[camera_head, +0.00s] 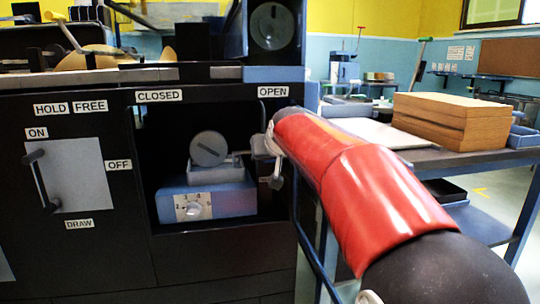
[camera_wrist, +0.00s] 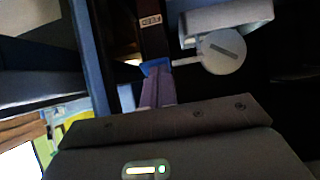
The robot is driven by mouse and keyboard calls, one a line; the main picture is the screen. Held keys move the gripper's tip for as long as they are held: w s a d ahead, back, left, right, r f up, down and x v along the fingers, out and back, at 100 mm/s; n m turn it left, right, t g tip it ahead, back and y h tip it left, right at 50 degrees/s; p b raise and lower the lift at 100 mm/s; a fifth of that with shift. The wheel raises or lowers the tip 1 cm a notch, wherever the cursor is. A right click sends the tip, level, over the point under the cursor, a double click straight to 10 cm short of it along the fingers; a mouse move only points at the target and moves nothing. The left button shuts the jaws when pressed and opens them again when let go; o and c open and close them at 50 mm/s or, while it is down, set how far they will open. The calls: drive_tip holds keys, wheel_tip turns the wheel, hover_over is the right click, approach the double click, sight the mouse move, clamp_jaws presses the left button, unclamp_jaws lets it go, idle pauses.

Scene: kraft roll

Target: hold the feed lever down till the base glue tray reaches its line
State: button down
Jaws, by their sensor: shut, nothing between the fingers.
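My gripper (camera_head: 262,147) is at the right edge of the machine's open bay, at the end of my red-sleeved arm. Its fingers are shut and empty in the wrist view (camera_wrist: 156,72). Inside the bay, a blue box (camera_head: 235,202) with a white dial bears a small pale tray (camera_head: 215,173). A round grey disc (camera_head: 208,148) with a dark slot stands over the tray; it also shows in the wrist view (camera_wrist: 223,52), to the right of the fingertips. I cannot tell which part is the feed lever, nor see a fill level or line.
The black machine front has a dark handle (camera_head: 41,180) on a pale plate between ON, OFF and DRAW labels. CLOSED and OPEN labels sit above the bay. A side table at right holds a brown stack (camera_head: 450,120). The bay's edges are close to my gripper.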

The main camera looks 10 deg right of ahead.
drive_tip(key=shift+r, duration=0.1)
drive_tip(key=shift+r+p, duration=0.7)
drive_tip(key=s+r+p, duration=0.3)
drive_tip(key=s+r, duration=0.6)
drive_tip(key=shift+r, duration=0.3)
idle(0.3)
